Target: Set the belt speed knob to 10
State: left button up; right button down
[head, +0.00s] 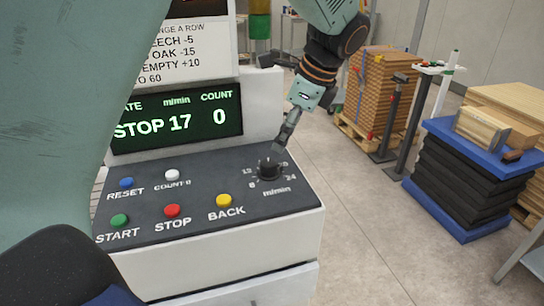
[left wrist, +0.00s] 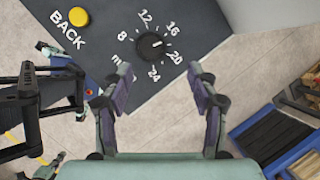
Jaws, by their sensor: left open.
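The belt speed knob (head: 269,168) is a round black dial at the right of the dark panel. In the left wrist view the knob (left wrist: 150,45) has a ring of numbers from 8 to 24, and its pale pointer mark lies between 16 and 20. The display (head: 178,122) reads STOP, 17 m/min and count 0. My left gripper (head: 283,142) is above the knob in the head view. In the left wrist view my left gripper (left wrist: 160,72) is open and empty, with the knob beyond the fingertips. I cannot make out my right gripper.
Blue, white, green, red and yellow buttons, including BACK (head: 223,200), sit left of the knob. Wood stacks (head: 385,88) stand behind.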

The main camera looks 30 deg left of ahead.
aim_at(268, 163)
pick_arm(q)
jog(key=shift+m, duration=0.9)
jog(key=x, duration=0.3)
jog(key=s+b+x, duration=0.1)
jog(key=x, duration=0.2)
jog(key=shift+s+a, duration=0.1)
jog(key=shift+s+a+f, duration=0.2)
jog(key=shift+a+f, duration=0.1)
jog(key=shift+f, duration=0.35)
jog(key=shift+w, duration=0.1)
jog(key=c, duration=1.2)
jog(key=shift+o, duration=0.2)
